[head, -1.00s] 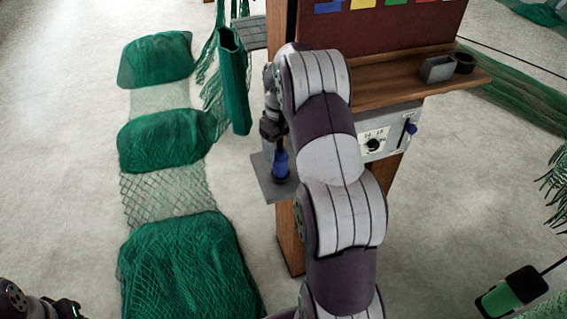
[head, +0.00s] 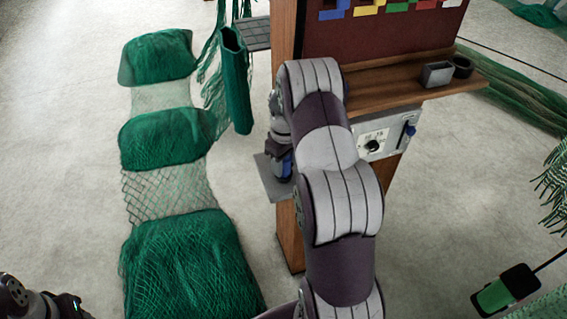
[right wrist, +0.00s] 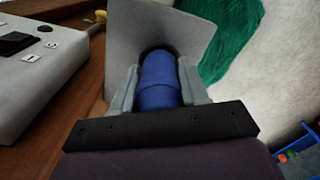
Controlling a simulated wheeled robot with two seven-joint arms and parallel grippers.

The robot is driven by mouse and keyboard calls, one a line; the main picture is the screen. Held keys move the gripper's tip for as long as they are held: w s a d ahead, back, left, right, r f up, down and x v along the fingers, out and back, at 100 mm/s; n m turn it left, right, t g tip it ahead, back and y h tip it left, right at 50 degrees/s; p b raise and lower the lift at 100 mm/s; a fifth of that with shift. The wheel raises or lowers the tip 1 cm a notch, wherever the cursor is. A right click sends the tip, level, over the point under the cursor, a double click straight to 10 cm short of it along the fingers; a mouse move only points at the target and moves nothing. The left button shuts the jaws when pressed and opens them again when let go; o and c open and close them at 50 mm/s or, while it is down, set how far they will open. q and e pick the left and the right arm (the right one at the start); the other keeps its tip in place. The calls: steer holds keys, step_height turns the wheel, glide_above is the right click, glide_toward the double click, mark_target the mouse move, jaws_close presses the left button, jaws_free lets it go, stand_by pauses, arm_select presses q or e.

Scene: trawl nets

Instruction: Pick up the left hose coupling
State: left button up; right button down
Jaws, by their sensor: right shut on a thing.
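The left hose coupling (right wrist: 160,82) is a blue cylinder on a grey plate (right wrist: 200,35), which also shows in the head view (head: 270,180) fixed to the wooden post. In the right wrist view my right gripper (right wrist: 160,85) is shut on the coupling, one finger on each side. The coupling's far end meets a dark ring at the plate. In the head view my right arm hides most of the gripper, and a bit of the blue coupling (head: 286,165) shows below it. My left gripper is not clearly seen; only part of my left arm shows at the bottom left.
A control box (head: 388,135) with a dial and a blue-handled lever is on the post, under a wooden shelf (head: 400,90) with a grey box (head: 437,73). Green nets (head: 165,140) lie on the floor at left. Clear floor lies between nets and post.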

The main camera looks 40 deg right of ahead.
steer(key=shift+w+d+r+b, duration=0.1)
steer(key=shift+d+r+b, duration=0.05)
steer(key=shift+r+b, duration=0.15)
steer(key=shift+w+a+r+b, duration=0.1)
steer(key=shift+a+r+b, duration=0.2)
steer(key=shift+r+b, duration=0.3)
steer(key=shift+a+r+b, duration=0.3)
steer(key=shift+r+b, duration=0.2)
steer(key=shift+r, duration=0.15)
steer(key=w+a+b, duration=0.1)
steer(key=w+a, duration=0.1)
steer(key=a, duration=0.6)
steer(key=w+a+b, duration=0.2)
steer(key=w+a, duration=0.1)
steer(key=a, duration=0.5)
steer(key=shift+w+a+r, duration=0.15)
